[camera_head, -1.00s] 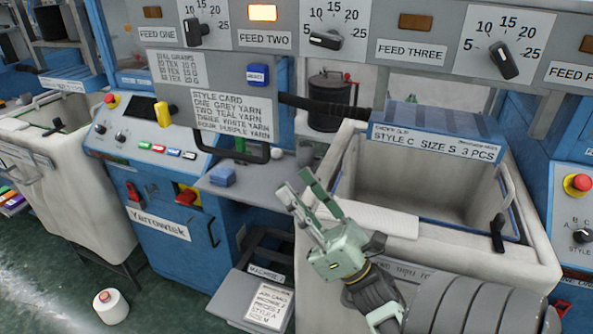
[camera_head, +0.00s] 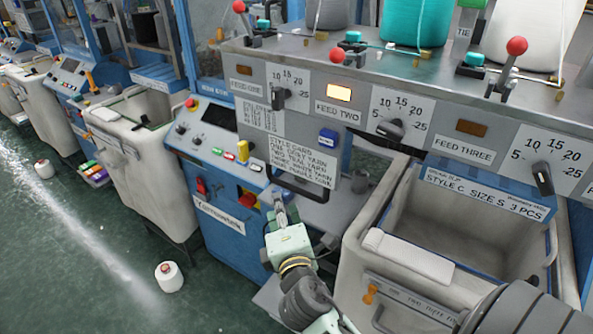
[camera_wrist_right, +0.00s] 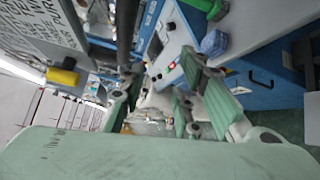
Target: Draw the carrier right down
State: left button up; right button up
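The carrier is probably the grey plate with the printed style card (camera_head: 297,158), hanging from the front of the machine's top panel. A dark handle (camera_head: 300,191) runs along its lower edge. My right gripper (camera_head: 281,205) is just below the handle's left part, pointing up toward it. In the right wrist view, my right gripper (camera_wrist_right: 168,92) has its green-padded fingers spread apart. A dark bar (camera_wrist_right: 126,35), likely the handle, comes down near the left finger's tip. I cannot tell whether they touch. My left gripper is not in view.
A white bin (camera_head: 385,240) labelled style C, size S stands to the right. The blue control panel (camera_head: 215,147) is at left. A yarn cone (camera_head: 169,276) stands on the floor. Red-knobbed levers (camera_head: 337,55) and yarn cones line the machine top.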

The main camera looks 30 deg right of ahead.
aim_at(296, 190)
jog(key=s+a+r+m+g+h+p, duration=0.1)
jog(key=s+r+m+g+h+p, duration=0.45)
jog(key=m, duration=0.25)
jog(key=shift+t+y, duration=0.35)
jog(key=p+x, duration=0.1)
jog(key=x, duration=0.1)
jog(key=p+x, duration=0.1)
jog(key=x, duration=0.1)
jog(key=p+x, duration=0.1)
jog(key=x, duration=0.1)
jog(key=shift+w+d+r, duration=0.1)
jog(key=shift+r, duration=0.2)
jog(key=shift+w+d+f, duration=0.2)
jog(key=shift+w+d, duration=0.1)
jog(key=shift+w, duration=0.05)
grip_shut()
